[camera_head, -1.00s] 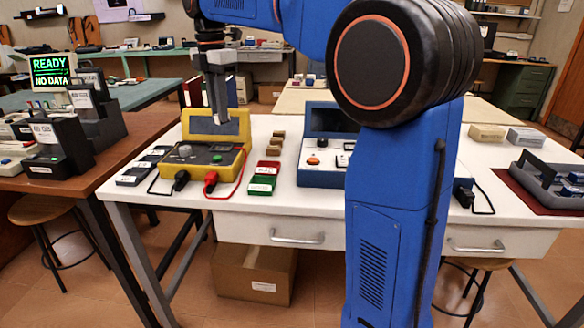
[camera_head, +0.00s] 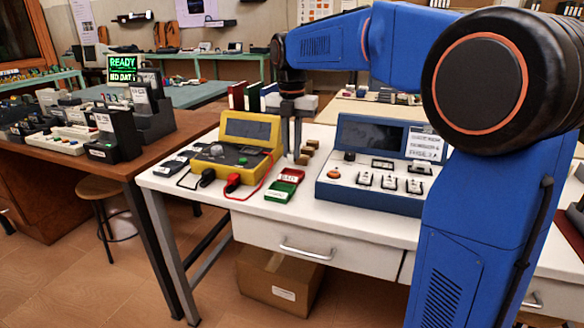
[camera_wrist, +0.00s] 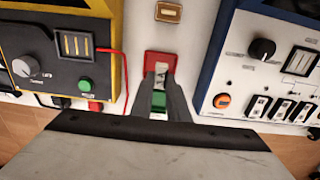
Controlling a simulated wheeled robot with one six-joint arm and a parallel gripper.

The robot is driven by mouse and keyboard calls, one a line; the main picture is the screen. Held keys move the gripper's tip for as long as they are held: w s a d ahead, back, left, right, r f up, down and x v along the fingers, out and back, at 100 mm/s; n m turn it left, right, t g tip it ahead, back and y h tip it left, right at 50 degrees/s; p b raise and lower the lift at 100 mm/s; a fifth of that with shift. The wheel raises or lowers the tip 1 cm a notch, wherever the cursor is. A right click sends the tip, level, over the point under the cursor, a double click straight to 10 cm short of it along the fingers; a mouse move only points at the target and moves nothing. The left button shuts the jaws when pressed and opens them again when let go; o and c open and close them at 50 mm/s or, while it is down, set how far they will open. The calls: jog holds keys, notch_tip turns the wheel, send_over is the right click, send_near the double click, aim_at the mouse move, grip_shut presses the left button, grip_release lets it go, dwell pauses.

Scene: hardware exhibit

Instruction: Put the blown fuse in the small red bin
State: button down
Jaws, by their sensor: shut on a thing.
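The small red bin (camera_head: 291,175) is on the white table, just behind a green bin (camera_head: 281,190) and right of the yellow meter. It also shows in the wrist view (camera_wrist: 160,59), carrying a pale label. My gripper (camera_head: 291,156) points down, close above and behind the red bin in the head view. In the wrist view my gripper (camera_wrist: 161,75) has its fingertips over the red bin, nearly together. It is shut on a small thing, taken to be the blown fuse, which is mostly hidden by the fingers. I cannot make out its markings.
The yellow meter (camera_head: 237,151) with its red lead (camera_head: 262,177) stands close on the left. A blue instrument (camera_head: 375,196) stands close on the right. A strip of bare white table lies in front.

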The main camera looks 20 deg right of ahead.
aim_at(291, 161)
jog(key=shift+f, duration=2.7)
jog(key=shift+f, duration=0.1)
jog(key=c, duration=2)
grip_release()
notch_tip(291, 161, up, 12)
jog(key=shift+r, duration=0.15)
